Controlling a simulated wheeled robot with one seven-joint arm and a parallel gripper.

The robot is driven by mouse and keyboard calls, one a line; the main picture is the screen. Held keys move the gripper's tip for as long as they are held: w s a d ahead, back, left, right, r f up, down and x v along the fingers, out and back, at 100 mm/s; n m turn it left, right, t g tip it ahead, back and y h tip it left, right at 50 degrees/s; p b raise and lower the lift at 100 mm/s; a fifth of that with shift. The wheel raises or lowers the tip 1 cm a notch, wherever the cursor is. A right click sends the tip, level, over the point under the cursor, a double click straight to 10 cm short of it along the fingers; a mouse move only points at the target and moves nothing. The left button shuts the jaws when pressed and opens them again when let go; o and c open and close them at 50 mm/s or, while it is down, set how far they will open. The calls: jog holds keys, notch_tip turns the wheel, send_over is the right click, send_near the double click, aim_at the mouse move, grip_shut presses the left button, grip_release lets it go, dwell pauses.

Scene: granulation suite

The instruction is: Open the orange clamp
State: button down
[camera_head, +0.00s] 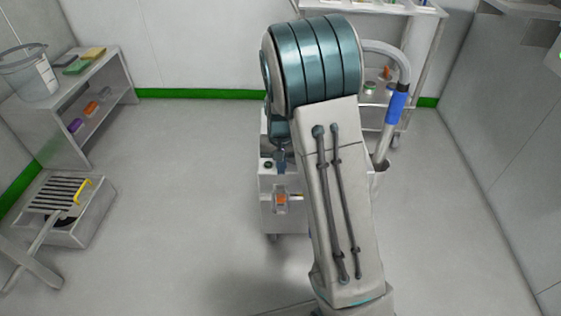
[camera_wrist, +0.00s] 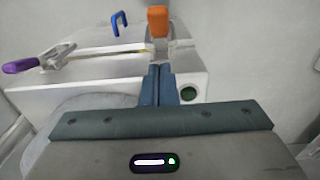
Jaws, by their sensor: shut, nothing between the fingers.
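The orange clamp shows in the wrist view as an upright orange handle (camera_wrist: 158,22) on a metal mount, at the top of the picture. It stands beyond my fingertips at the far side of a white housing (camera_wrist: 110,72). My gripper (camera_wrist: 160,70) is shut and empty, its two dark fingers together just below the clamp in the picture, with a gap to it. In the head view a small orange part (camera_head: 281,199) shows on the front of a white unit; I cannot tell if it is the same clamp. My arm hides much of that unit.
A purple-handled clamp (camera_wrist: 22,65) and a blue handle (camera_wrist: 119,22) stand left of the orange one. A green round button (camera_wrist: 188,93) is right of my fingers. In the head view a shelf (camera_head: 105,75) stands left; open floor (camera_head: 180,170) lies between.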

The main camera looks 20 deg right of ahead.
aim_at(281, 195)
jog(key=f, duration=0.2)
jog(key=s+f+b, duration=0.1)
jog(key=f+b, duration=0.1)
jog(key=f, duration=0.1)
jog(key=shift+s+a+f, duration=0.2)
jog(key=shift+s+f, duration=0.45)
jog(key=shift+s+a+f+b, duration=0.1)
jog(key=shift+s+b, duration=0.1)
jog(key=shift+b, duration=0.15)
